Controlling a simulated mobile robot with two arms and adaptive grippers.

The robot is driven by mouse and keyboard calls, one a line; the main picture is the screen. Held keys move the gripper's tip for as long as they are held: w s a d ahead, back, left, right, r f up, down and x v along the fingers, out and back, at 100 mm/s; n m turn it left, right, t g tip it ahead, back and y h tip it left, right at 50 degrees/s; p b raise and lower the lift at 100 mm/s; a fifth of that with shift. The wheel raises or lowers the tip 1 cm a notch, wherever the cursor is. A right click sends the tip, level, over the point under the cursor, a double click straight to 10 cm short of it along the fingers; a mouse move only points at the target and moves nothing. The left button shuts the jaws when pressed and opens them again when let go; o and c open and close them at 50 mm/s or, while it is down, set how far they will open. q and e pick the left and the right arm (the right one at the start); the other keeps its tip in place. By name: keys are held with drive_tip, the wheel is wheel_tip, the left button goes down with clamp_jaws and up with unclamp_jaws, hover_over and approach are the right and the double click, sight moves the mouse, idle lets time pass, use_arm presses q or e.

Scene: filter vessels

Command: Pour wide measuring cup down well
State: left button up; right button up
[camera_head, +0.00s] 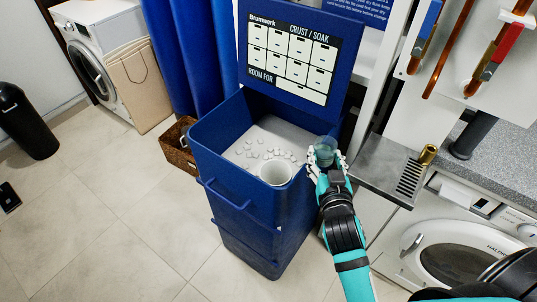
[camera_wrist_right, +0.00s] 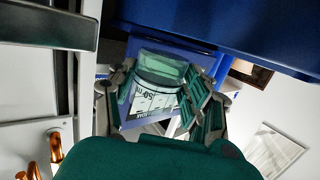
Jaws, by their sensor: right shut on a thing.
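My right gripper (camera_head: 328,163) is shut on a clear, greenish measuring cup (camera_head: 325,147). The cup is above the right rim of the open blue tank (camera_head: 207,150), to the right of the well and apart from it. It looks about upright in the head view. In the right wrist view the cup (camera_wrist_right: 162,68) sits between the fingers (camera_wrist_right: 160,98). The well (camera_head: 276,172) is a round white tube with an open top, near the tank's front right corner. I cannot tell what the cup holds. My left gripper is not in view.
White tablets (camera_head: 265,143) lie on the grey surface inside the tank, around the well. The raised lid (camera_head: 343,62) stands behind. A metal drip shelf (camera_head: 385,166) with a brass fitting (camera_head: 427,155) and a washing machine (camera_head: 450,245) are close on the right. The left floor is mostly clear.

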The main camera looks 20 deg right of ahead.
drive_tip(key=shift+w, duration=0.1)
drive_tip(key=shift+s+r, duration=0.2)
drive_tip(key=shift+w+a+r+n+h, duration=0.15)
drive_tip(key=shift+a+n, duration=0.15)
drive_tip(key=shift+n, duration=0.15)
drive_tip(key=shift+w+a+r+n+h, duration=0.15)
drive_tip(key=shift+a+n, duration=0.15)
drive_tip(key=shift+n, duration=0.15)
drive_tip(key=shift+a+f+b, duration=0.15)
drive_tip(key=shift+f+b, duration=0.15)
drive_tip(key=shift+b, duration=0.25)
use_arm(q)
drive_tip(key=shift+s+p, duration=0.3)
drive_tip(key=shift+p, duration=0.25)
use_arm(e)
drive_tip(key=shift+w+a+r+n+h, duration=0.2)
drive_tip(key=shift+a+n, duration=0.4)
drive_tip(key=shift+n, duration=0.55)
drive_tip(key=shift+w+a+r+n+h, duration=0.15)
drive_tip(key=shift+a+n+h, duration=0.2)
drive_tip(key=shift+a+n, duration=0.55)
drive_tip(key=shift+w+a+r+n+h, duration=0.15)
drive_tip(key=shift+a+n+h, duration=0.15)
drive_tip(key=shift+n, duration=1.05)
drive_tip(key=shift+f+n, duration=0.2)
drive_tip(key=shift+n, duration=0.3)
